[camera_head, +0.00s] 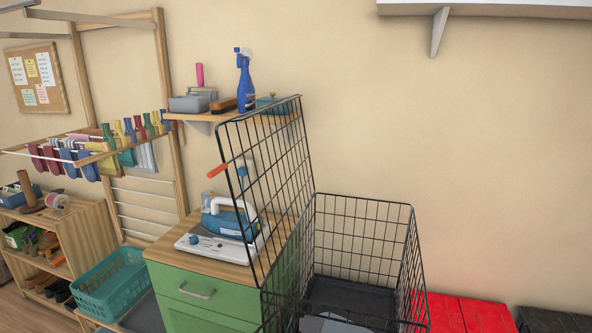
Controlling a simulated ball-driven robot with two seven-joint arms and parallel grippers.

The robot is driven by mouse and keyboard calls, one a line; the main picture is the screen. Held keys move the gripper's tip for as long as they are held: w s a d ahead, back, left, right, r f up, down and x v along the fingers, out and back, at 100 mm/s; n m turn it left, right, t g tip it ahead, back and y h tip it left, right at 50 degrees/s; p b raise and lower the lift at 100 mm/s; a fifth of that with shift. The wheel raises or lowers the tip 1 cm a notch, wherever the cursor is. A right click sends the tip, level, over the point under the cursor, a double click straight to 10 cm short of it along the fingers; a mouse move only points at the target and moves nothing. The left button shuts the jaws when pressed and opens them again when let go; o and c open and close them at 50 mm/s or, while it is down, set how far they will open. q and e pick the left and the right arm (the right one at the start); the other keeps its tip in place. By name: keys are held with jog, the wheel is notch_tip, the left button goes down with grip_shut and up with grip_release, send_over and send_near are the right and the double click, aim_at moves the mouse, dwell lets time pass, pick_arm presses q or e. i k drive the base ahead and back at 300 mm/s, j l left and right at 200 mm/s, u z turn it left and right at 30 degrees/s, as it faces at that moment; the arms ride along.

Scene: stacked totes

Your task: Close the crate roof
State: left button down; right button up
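The crate (412,240) is a black wire-mesh box at the lower middle right, and its top is open. Its roof (262,165) is a black wire panel. It stands up steeply on the crate's left side, tilted away from the opening. A dark floor or tray (350,297) shows inside the crate, with a light grey shape at the bottom edge of the view that I cannot make out. Neither of my grippers is in view.
A green cabinet (195,297) with an iron (230,220) on top stands behind the roof. A wall shelf (205,115) holds a blue spray bottle (245,82). A teal basket (110,285) is at left. Red boxes (460,312) lie right. The space above the crate is clear.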

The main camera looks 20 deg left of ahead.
aim_at(243, 117)
jog(key=j+z, duration=0.15)
jog(key=j, duration=0.65)
jog(key=j+z, duration=0.1)
jog(key=j, duration=0.75)
jog(key=k+j+z, duration=0.15)
jog(key=j, duration=0.65)
